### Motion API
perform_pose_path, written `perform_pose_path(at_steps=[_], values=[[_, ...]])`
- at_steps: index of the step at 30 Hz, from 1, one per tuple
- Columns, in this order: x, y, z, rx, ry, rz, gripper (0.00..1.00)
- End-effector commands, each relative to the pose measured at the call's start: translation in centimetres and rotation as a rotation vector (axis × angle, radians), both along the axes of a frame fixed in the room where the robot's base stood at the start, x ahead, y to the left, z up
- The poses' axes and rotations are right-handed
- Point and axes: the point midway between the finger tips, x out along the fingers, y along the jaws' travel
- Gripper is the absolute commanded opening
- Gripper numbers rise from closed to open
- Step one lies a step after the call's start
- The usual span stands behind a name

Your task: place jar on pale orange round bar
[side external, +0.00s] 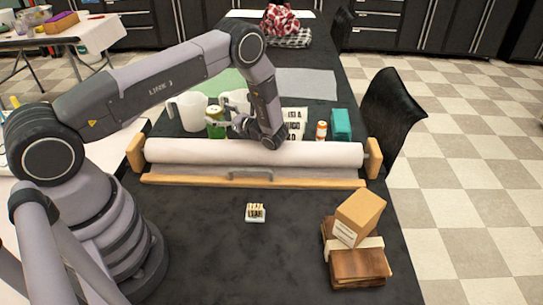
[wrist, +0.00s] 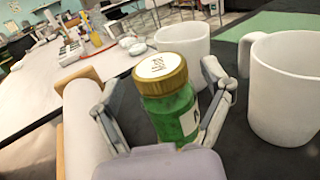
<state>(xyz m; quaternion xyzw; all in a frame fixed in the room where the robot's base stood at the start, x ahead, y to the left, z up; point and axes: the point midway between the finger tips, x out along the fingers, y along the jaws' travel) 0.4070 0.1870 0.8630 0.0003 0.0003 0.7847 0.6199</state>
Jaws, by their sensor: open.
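The jar, green with a gold lid, stands upright among mugs behind the paper roll in the side external view (side external: 216,125). In the wrist view the jar (wrist: 172,112) is between the two fingers of my gripper (wrist: 164,85). The fingers are spread, with a gap visible at its right side. My gripper (side external: 232,122) comes at the jar from the right in the side external view. I cannot make out a pale orange round bar in either view. The jar's lower part is hidden in the wrist view.
White mugs (side external: 187,112) (wrist: 284,90) stand close around the jar. A long paper roll (side external: 250,153) in a wooden holder crosses the table. A small lettered block (side external: 256,213) and stacked boxes (side external: 358,218) lie in front. An orange-and-white bottle (side external: 321,131) and teal box (side external: 341,124) stand right.

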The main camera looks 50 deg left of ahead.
Motion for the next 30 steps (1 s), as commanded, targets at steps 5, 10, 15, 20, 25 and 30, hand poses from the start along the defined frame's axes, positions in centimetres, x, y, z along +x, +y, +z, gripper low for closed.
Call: perform_pose_path(at_steps=[5, 10, 15, 20, 25, 30], values=[[0.2, -0.8, 3.1, 0.001, -0.003, 0.001, 0.79], [0.2, -0.8, 5.8, 0.001, -0.003, 0.0, 0.79], [0.1, -0.9, 7.7, -0.012, -0.021, 0.013, 0.79], [-1.5, -1.4, 12.6, -0.109, -0.172, 0.105, 0.79], [-5.8, -3.4, 19.4, -0.305, -0.454, 0.264, 0.79], [-11.1, -6.4, 24.4, -0.523, -0.756, 0.411, 0.79]])
